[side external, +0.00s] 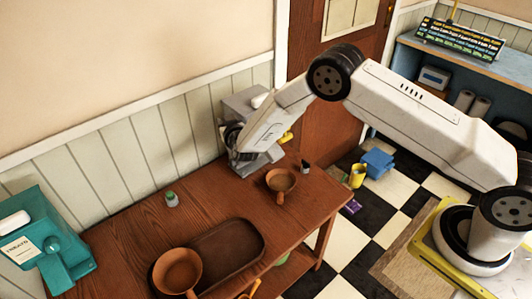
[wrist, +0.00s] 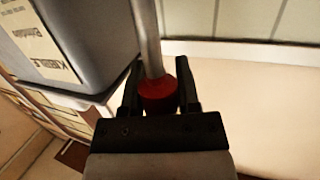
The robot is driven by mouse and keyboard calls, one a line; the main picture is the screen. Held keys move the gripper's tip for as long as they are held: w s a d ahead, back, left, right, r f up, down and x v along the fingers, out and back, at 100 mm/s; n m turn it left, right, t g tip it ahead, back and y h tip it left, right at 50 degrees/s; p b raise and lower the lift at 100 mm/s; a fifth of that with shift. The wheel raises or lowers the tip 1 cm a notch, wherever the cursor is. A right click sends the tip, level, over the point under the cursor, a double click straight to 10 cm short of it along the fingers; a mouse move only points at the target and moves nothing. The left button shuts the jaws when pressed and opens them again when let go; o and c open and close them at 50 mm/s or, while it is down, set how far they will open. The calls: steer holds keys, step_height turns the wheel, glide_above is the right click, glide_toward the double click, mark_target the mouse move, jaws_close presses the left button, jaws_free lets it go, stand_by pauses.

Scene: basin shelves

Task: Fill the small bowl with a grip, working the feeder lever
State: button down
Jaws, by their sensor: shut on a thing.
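A small brown bowl with a grip (side external: 281,179) stands upright on the wooden table, just in front of the grey feeder (side external: 243,103). Its inside looks brown; I cannot tell whether anything is in it. The feeder's grey body also shows at upper left in the wrist view (wrist: 75,40). My gripper (wrist: 160,88) is shut on the red knob (wrist: 158,95) of the feeder lever (wrist: 147,38), a grey rod running up from the knob. In the side view my gripper (side external: 240,155) is at the feeder, and the knob is hidden there.
A second brown bowl with a grip (side external: 178,268) sits at the front by a dark tray (side external: 262,236). A teal machine (side external: 45,240) stands at the left. A small green-topped jar (side external: 172,199) is near the wall, and a small dark-topped item (side external: 306,166) is near the right edge.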

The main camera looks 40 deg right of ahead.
steer(key=shift+w, duration=0.15)
steer(key=shift+c, duration=1.6)
jaws_free()
steer(key=v, duration=0.7)
steer(key=shift+s+r, duration=0.2)
steer(key=shift+s, duration=0.15)
steer(key=shift+a, duration=0.15)
